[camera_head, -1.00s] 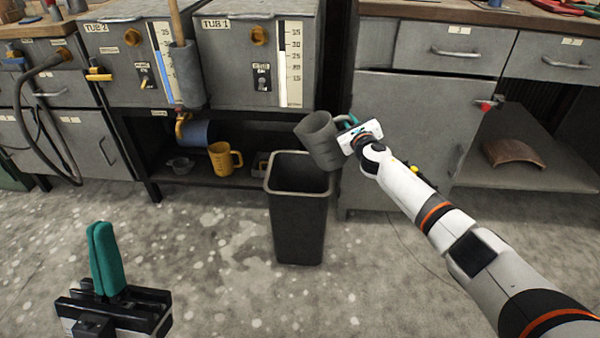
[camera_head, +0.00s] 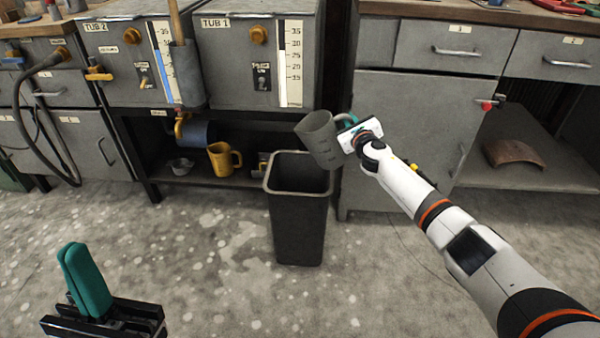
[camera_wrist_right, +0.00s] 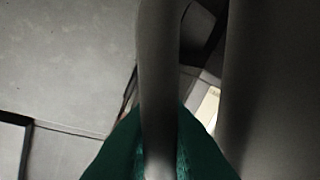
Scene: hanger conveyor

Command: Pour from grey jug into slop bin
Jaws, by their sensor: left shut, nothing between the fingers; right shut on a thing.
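The grey jug (camera_head: 320,141) is above the right rear part of the slop bin (camera_head: 298,222) in the head view, tilted a little to the left. No liquid stream shows, and its contents are hidden. My right gripper (camera_head: 346,121) is shut on the jug's handle, which shows between the green fingers in the right wrist view (camera_wrist_right: 158,90). The bin is dark, square and upright on the floor, with a lighter rim. My left gripper (camera_head: 84,280) is shut and empty above the floor at the lower left.
Two grey tubs (camera_head: 255,62) with gauges stand behind the bin. A yellow jug (camera_head: 222,160) and a blue vessel (camera_head: 196,132) are under them. Grey cabinets (camera_head: 405,130) stand behind my right arm. The speckled floor around the bin is clear.

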